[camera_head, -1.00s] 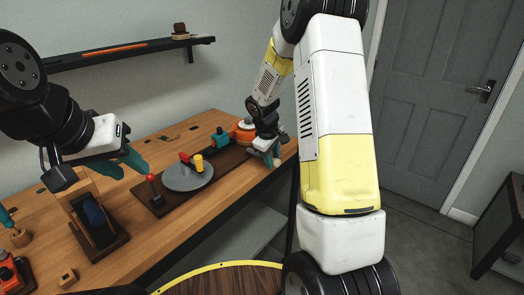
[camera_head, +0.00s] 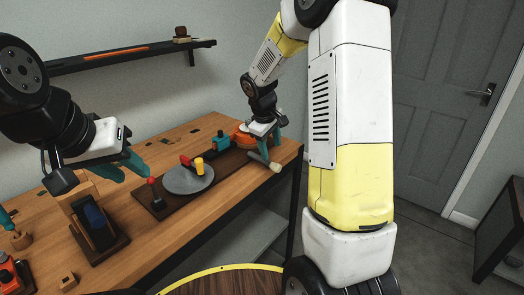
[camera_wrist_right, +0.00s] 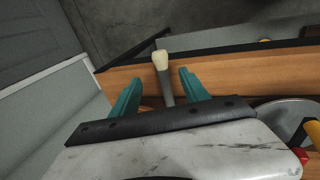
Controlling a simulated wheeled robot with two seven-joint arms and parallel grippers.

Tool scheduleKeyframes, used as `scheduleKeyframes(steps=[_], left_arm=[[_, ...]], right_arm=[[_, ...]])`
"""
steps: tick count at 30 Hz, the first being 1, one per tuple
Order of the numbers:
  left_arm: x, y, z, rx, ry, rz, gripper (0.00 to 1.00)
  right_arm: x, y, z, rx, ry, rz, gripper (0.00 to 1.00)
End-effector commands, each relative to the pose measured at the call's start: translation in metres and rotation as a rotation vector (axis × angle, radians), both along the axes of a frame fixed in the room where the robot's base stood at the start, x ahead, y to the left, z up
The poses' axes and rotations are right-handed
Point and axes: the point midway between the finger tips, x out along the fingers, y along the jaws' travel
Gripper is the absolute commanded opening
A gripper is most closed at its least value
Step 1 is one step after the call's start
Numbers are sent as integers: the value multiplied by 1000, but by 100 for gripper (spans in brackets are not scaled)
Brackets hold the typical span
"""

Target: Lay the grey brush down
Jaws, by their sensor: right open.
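The grey brush (camera_head: 262,158), with a pale tip, lies on the wooden table near its right end. In the right wrist view the brush (camera_wrist_right: 164,80) shows between the two teal fingers, its tip pointing away past them; its rear end is hidden by the gripper. My right gripper (camera_head: 268,138) is open just above the brush, with gaps on both sides of it in the wrist view (camera_wrist_right: 160,94). My left gripper (camera_head: 124,170) is open and empty over the table's left part, its teal fingers apart.
A dark board carries a grey disc (camera_head: 188,180) with red and yellow parts, a red-knobbed lever (camera_head: 153,190) and a blue block (camera_head: 220,138). An orange round part (camera_head: 243,137) is behind the right gripper. A wooden stand (camera_head: 112,243) is below the left gripper.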

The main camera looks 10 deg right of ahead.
Motion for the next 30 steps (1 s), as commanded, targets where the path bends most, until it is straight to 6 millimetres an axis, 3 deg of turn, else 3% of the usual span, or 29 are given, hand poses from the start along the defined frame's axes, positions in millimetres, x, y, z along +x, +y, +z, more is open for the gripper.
scheduleKeyframes(steps=[3, 10, 14, 17, 21, 27, 30], left_arm=[[0, 0, 0, 0, 0, 0, 36], [0, 0, 0, 0, 0, 0, 36], [0, 0, 0, 0, 0, 0, 36], [0, 0, 0, 0, 0, 0, 36], [0, 0, 0, 0, 0, 0, 36], [0, 0, 0, 0, 0, 0, 36], [0, 0, 0, 0, 0, 0, 36]], right_arm=[[-5, 5, 22, 1, -4, 1, 53], [-13, 9, 44, 5, -5, -5, 53], [-34, 10, 67, 51, -37, -53, 53], [-69, 13, 95, 125, -83, -124, 53], [-130, 22, 129, 261, -153, -243, 53], [-212, 39, 152, 456, -238, -391, 53], [-242, 47, 154, 534, -267, -443, 53]])
